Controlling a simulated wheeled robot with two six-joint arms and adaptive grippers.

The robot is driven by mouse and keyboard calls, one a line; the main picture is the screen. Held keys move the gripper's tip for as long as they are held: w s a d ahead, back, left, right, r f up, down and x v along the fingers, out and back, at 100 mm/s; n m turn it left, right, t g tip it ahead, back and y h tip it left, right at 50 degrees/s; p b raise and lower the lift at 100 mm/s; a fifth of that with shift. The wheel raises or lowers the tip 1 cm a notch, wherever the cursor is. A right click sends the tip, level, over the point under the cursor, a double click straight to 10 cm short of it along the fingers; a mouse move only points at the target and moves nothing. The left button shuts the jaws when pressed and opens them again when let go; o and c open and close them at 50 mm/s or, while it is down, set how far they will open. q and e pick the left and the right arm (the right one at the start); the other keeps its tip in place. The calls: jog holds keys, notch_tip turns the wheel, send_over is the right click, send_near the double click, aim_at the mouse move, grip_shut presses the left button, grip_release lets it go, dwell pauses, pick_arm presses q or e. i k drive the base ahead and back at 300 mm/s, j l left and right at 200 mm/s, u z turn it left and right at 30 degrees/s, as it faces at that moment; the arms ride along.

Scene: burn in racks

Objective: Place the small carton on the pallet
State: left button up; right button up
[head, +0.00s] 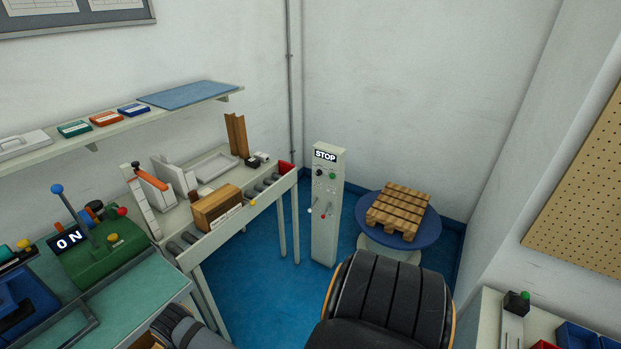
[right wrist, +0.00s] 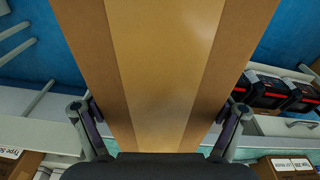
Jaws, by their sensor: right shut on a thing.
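The small carton (right wrist: 160,70), brown with a lighter, shiny band down its middle, fills the centre of the right wrist view. My right gripper (right wrist: 160,122) is shut on it, one finger against each side. I cannot pick out this carton or the right gripper in the head view, where a dark arm part of mine covers the bottom centre. The wooden pallet (head: 398,211) lies flat on a round blue turntable (head: 369,222) at the right of the head view. Its slatted top is bare. My left gripper is not in view.
A grey STOP post (head: 326,210) stands just left of the turntable. A roller bench (head: 262,202) further left holds a brown box (head: 216,207). A side bench (head: 487,325) with blue bins is at lower right. Walls close in behind the pallet.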

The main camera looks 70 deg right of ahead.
aim_at(383, 208)
jog(key=l+z, duration=0.4)
jog(key=i+l+z, duration=0.1)
jog(key=z, duration=0.25)
jog(key=i+l+z, duration=0.15)
jog(key=l+z, duration=0.25)
jog(key=i+l+z, duration=0.45)
jog(key=i+l, duration=1.65)
